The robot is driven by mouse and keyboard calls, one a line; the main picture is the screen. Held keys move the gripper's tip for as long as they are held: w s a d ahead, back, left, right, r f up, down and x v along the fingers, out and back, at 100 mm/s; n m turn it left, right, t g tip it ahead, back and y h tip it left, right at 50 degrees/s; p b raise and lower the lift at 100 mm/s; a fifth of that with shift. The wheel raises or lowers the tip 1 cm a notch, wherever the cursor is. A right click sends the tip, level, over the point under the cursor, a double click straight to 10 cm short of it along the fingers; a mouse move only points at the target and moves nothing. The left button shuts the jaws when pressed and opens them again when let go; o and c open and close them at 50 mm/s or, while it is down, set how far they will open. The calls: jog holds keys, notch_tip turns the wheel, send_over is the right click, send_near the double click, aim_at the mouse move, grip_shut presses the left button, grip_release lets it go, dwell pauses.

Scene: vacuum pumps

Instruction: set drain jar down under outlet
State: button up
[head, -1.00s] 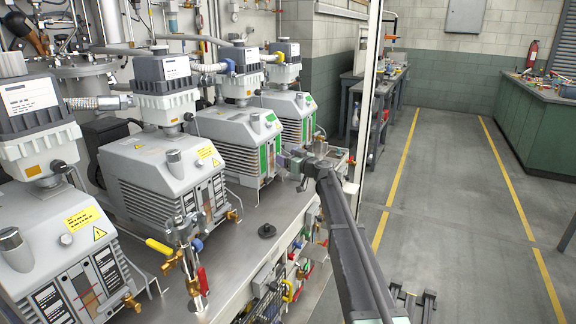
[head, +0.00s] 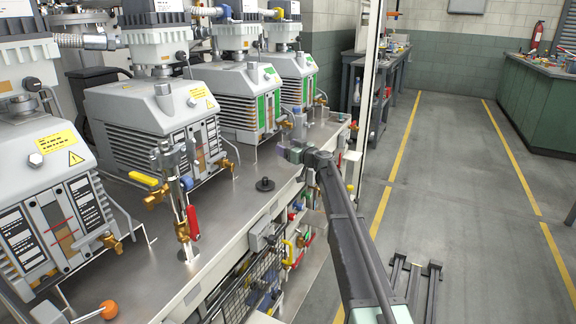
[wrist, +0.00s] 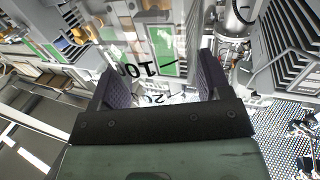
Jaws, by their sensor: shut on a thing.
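In the wrist view, my gripper (wrist: 163,78) is shut on the clear drain jar (wrist: 148,72). The jar carries black marks reading 10 and 20, upside down in this view. One finger is on each side of it. In the head view, my gripper (head: 291,152) is at the front edge of the pump bench, in front of the far pumps. The jar is hard to make out there. A brass outlet (wrist: 82,36) shows to the upper left of the jar in the wrist view. I cannot tell whether the jar is under it or touching the bench.
Several grey vacuum pumps (head: 150,115) stand along the metal bench (head: 228,212). A gauge assembly with a red-handled valve (head: 192,222) stands at the near front. A small black knob (head: 264,184) is on the bench. A white post (head: 372,90) rises beyond.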

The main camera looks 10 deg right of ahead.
notch_tip(320, 180, down, 4)
jog(key=b, duration=0.3)
jog(key=shift+r+p, duration=0.3)
jog(key=shift+f, duration=0.2)
jog(key=o, duration=0.9)
jog(key=shift+o, duration=0.2)
